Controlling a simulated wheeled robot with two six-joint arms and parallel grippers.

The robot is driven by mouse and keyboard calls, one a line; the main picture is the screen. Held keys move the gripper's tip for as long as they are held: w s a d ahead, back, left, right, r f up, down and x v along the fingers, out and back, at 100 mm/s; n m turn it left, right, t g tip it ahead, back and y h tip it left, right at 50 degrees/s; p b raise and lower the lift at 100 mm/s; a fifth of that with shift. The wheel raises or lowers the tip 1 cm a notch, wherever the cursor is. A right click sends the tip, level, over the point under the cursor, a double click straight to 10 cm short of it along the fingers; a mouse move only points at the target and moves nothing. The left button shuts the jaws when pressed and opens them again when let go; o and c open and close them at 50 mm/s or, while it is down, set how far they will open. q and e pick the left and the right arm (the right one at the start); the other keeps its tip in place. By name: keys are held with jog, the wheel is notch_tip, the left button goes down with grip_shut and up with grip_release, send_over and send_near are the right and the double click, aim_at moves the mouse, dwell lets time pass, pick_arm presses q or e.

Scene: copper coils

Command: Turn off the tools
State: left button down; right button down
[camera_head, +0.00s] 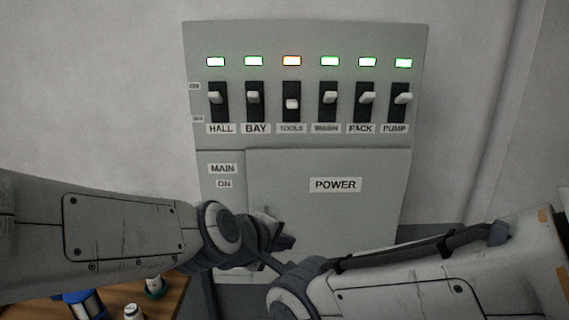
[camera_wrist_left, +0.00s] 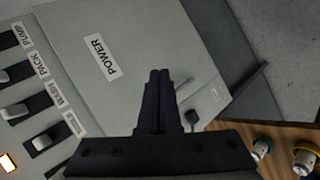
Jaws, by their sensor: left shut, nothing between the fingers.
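The TOOLS switch (camera_head: 292,104) is the third on the grey power panel (camera_head: 300,215). Its lever is down, and the lamp above it (camera_head: 291,61) glows orange-red. In the left wrist view the TOOLS switch (camera_wrist_left: 41,142) is at lower left. The other switches, such as BAY (camera_head: 254,97) and PACK (camera_head: 367,97), have levers up and green lamps. My left gripper (camera_head: 288,243) is below the switch row, in front of the lower panel. Its fingers are together and empty in the left wrist view (camera_wrist_left: 160,75). My right gripper is out of sight.
A POWER label (camera_head: 335,185) is on the lower door, and a MAIN ON label (camera_head: 223,169) is left of it. A wooden table (camera_head: 172,296) with bottles (camera_head: 155,286) stands at lower left. My right arm crosses the lower right. The space before the switches is clear.

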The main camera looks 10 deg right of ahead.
pick_arm(q)
jog(key=s+a+f+m+g+y, duration=0.2)
jog(key=s+a+f+m, duration=0.2)
jog(key=s, duration=0.3)
jog(key=s+a+f+m+g+y, duration=0.1)
jog(key=s+a+f+m+g, duration=0.2)
jog(key=s+m, duration=0.3)
jog(key=s+a+f+m+g+y, duration=0.2)
jog(key=s+a+f+m, duration=0.3)
jog(key=s, duration=0.3)
jog(key=shift+a+m+g+y, duration=0.3)
jog(key=shift+a+m+g, duration=0.1)
jog(key=shift+g, duration=0.2)
jog(key=shift+f, duration=0.1)
